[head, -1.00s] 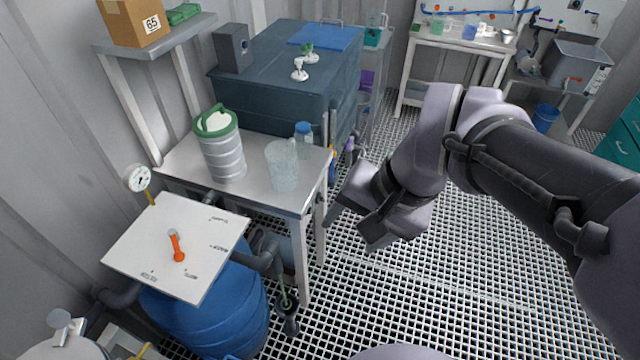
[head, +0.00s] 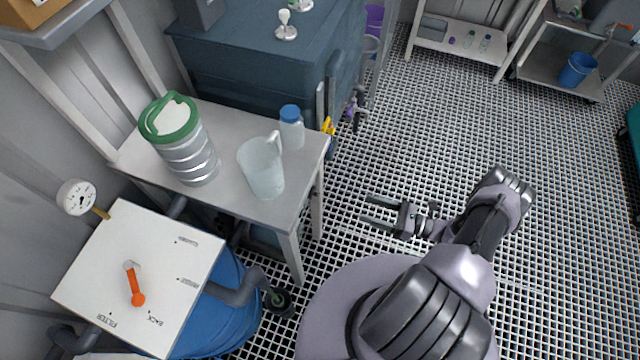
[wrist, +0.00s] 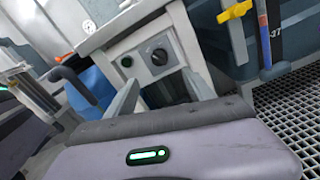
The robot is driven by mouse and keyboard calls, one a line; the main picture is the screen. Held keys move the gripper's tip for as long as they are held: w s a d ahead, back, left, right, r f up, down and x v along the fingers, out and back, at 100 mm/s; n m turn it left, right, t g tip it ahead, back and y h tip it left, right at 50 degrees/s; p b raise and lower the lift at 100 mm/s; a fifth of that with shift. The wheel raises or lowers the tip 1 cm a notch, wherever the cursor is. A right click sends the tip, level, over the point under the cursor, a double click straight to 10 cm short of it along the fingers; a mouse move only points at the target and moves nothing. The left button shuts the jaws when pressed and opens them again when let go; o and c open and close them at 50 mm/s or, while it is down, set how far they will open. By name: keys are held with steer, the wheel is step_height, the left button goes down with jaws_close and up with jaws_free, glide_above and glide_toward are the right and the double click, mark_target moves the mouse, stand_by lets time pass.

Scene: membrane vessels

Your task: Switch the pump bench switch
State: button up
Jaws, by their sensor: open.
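The pump bench (head: 222,122) is a small metal table at the left in the head view. In the wrist view, a grey box under its top (wrist: 139,37) carries a black rotary switch (wrist: 160,57) on a light plate, with a round green button or lamp (wrist: 126,61) to its left. The switch's setting is too small to read. The switch is hidden in the head view. My gripper (head: 367,211) is open and empty, to the right of the bench over the grating, its fingers pointing left. In the wrist view its fingers (wrist: 160,78) frame the box from below, apart from it.
A ribbed canister (head: 187,158), a clear jug (head: 262,170) and a blue-capped bottle (head: 291,130) stand on the bench. A white board with an orange lever (head: 136,284) tops a blue drum (head: 225,320) at lower left. Grating floor (head: 440,130) at right is free.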

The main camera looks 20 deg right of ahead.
mark_target(314, 193)
steer(key=b+x, duration=0.1)
steer(key=x, duration=1.5)
steer(key=shift+s, duration=0.15)
steer(key=shift+c, duration=0.4)
